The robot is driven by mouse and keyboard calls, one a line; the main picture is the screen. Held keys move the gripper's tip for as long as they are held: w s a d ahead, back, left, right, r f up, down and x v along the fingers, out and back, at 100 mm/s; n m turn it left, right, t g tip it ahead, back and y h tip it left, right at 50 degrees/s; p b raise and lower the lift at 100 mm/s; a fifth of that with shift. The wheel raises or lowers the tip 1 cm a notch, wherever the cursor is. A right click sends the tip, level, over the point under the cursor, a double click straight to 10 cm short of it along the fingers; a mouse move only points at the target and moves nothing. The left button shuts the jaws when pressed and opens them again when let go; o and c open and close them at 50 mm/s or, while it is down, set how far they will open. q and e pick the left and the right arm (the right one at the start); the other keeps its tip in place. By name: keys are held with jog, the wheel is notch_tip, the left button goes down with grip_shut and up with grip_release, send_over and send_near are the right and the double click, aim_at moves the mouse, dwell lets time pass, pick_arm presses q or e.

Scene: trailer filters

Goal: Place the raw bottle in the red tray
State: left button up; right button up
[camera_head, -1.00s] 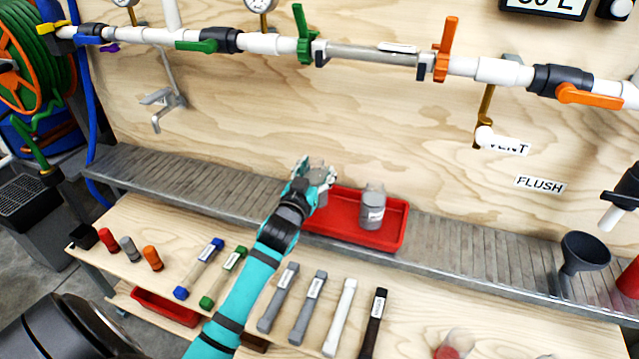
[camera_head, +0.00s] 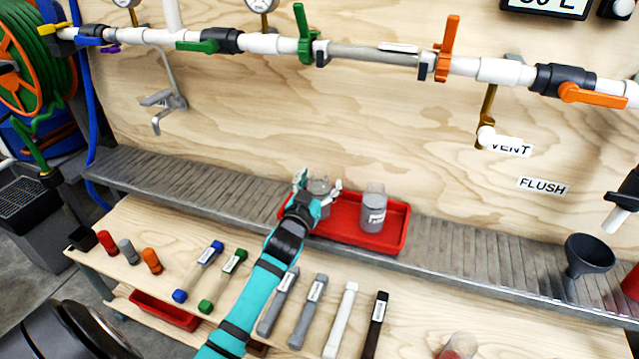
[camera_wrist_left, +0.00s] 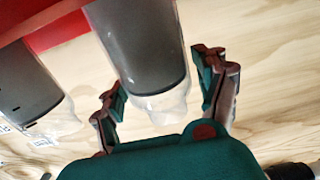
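The red tray (camera_head: 403,231) sits on the grey slatted ledge. A grey bottle with a clear cap (camera_head: 318,187) stands in its left part, partly hidden by my left gripper. My left gripper (camera_head: 319,184) is open, with its fingers on either side of this bottle. In the left wrist view, gaps show between the open fingers (camera_wrist_left: 163,98) and the grey bottle (camera_wrist_left: 140,45). A second grey bottle (camera_head: 373,209) with a white label stands in the tray's right part. I cannot read which bottle is raw. My right gripper is not in view.
A pipe with valves (camera_head: 370,53) runs along the plywood wall above. Several labelled tubes (camera_head: 308,305) lie on the wooden table in front of the ledge. A dark funnel (camera_head: 587,255) stands at the right. The ledge left of the tray is clear.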

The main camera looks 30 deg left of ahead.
pick_arm(q)
jog(key=shift+o, duration=0.6)
jog(key=shift+r, duration=0.2)
jog(key=p+v, duration=0.1)
jog(key=v, duration=1.1)
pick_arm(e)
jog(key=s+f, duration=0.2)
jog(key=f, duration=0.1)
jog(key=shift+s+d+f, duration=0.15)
pick_arm(q)
jog(key=shift+f, duration=0.1)
